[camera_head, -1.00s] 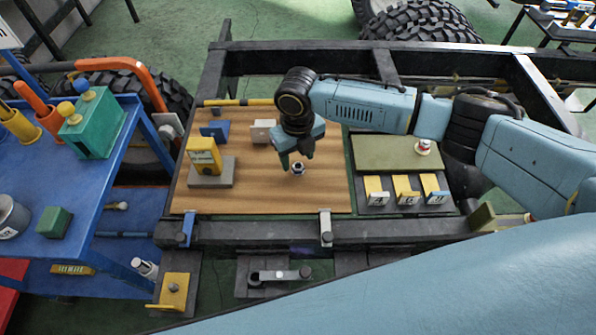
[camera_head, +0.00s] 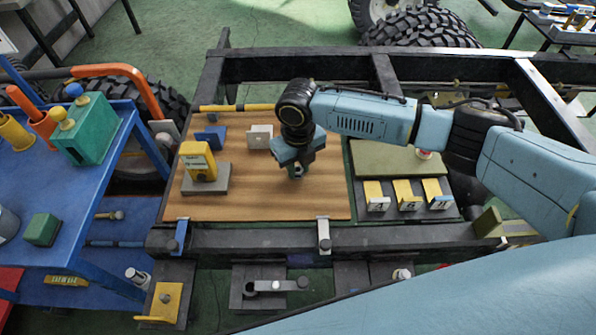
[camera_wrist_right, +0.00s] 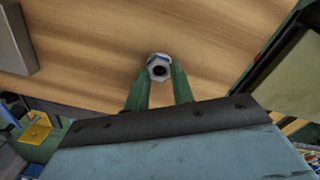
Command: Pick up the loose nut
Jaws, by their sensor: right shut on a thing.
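The loose nut (camera_wrist_right: 159,67) is a silver hex nut with a dark hole and a bit of blue on it. In the right wrist view it sits between the green fingertips of my right gripper (camera_wrist_right: 158,82), which is shut on it. In the head view my right gripper (camera_head: 297,170) points down over the wooden board (camera_head: 240,200), and the nut is mostly hidden at the fingertips. I cannot tell whether the nut touches the board. My left gripper is not in view.
A yellow block on a grey base (camera_head: 205,180) stands left on the board. A blue block (camera_head: 210,137) and a pale block (camera_head: 260,137) stand behind. Right of the board is a green pad (camera_head: 390,160) with numbered yellow-and-white blocks (camera_head: 408,196) in front. A blue cart (camera_head: 40,190) stands left.

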